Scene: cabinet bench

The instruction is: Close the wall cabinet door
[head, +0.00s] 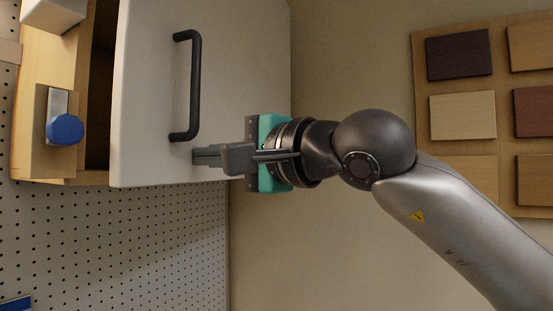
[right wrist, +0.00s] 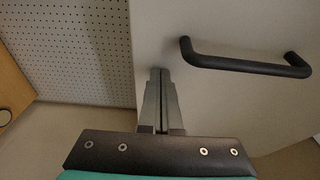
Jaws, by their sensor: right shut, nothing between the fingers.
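The wall cabinet door (head: 240,70) is a white panel that stands partly open, with a dark gap into the wooden cabinet (head: 98,95) at its left. A black bar handle (head: 196,85) is on the door's face; it also shows in the right wrist view (right wrist: 245,62). My right gripper (head: 196,157) is shut and empty, its fingertips in front of the door's lower part, just below the handle. In the right wrist view its fingers (right wrist: 160,75) lie beside the handle's left end. I cannot tell whether they touch the door. My left gripper is not in view.
A blue knob (head: 65,129) on a wooden block is at the cabinet's left. A perforated board (head: 130,240) covers the wall below. A wooden panel with several coloured sample tiles (head: 462,117) hangs at the right. The wall between is bare.

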